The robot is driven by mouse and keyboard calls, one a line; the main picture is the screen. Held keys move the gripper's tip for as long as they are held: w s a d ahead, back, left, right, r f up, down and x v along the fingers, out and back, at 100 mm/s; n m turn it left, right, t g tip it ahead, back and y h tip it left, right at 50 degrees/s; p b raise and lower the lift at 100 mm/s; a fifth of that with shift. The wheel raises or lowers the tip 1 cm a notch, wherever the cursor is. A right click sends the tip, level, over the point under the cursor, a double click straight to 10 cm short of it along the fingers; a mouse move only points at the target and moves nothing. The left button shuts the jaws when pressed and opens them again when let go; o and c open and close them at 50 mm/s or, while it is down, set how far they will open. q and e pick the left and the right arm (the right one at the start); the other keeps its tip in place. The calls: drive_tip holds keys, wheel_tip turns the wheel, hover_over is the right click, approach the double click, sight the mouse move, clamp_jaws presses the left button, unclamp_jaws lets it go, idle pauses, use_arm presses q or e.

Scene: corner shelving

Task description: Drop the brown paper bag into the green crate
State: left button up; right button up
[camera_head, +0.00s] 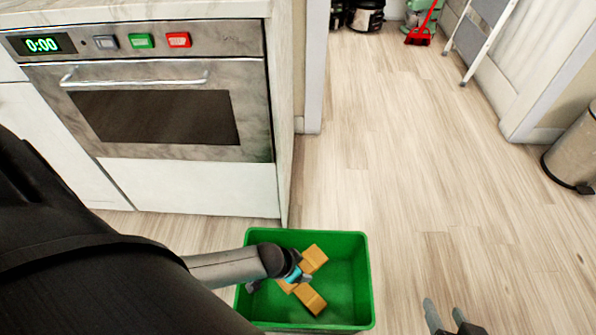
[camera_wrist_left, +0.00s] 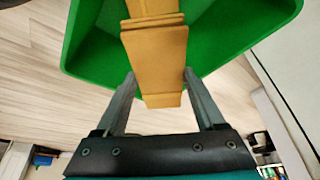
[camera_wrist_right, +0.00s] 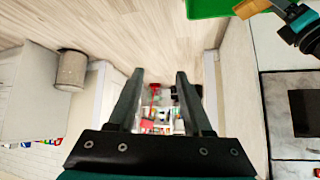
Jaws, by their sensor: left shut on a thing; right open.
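The green crate (camera_head: 350,265) stands on the floor in front of the oven, and it also fills the top of the left wrist view (camera_wrist_left: 235,35). The brown paper bag (camera_head: 311,299) shows as orange-brown, flat-sided pieces over the crate's interior. My left gripper (camera_wrist_left: 160,80) is shut on the bag (camera_wrist_left: 160,55), which lies between its fingers. In the head view my left wrist hides part of the bag; its height above the crate floor is hard to tell. My right gripper (camera_head: 445,312) is open and empty, right of the crate. The right wrist view shows the crate's edge (camera_wrist_right: 208,6).
An oven (camera_head: 150,100) in a white counter stands behind the crate at the left. A metal bin (camera_head: 575,155) is at the right wall. A red broom (camera_head: 420,32) and a stepladder (camera_head: 485,35) are at the back. The wooden floor right of the crate is clear.

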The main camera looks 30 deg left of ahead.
use_arm(q)
drive_tip(key=shift+f+b, duration=0.65)
drive_tip(key=shift+f, duration=0.1)
drive_tip(key=shift+f+b, duration=0.4)
drive_tip(key=shift+b, duration=0.05)
drive_tip(key=shift+f+b, duration=0.35)
drive_tip(key=shift+b, duration=0.05)
drive_tip(key=shift+f+b, duration=0.35)
use_arm(e)
drive_tip(key=w+a+r+t+y, duration=0.1)
drive_tip(key=a+r+t+y, duration=0.2)
drive_tip(key=a+t, duration=0.3)
drive_tip(key=shift+m+t+y, duration=0.3)
drive_tip(key=shift+y, duration=0.1)
use_arm(q)
drive_tip(key=o, duration=1.3)
drive_tip(key=shift+r, duration=0.1)
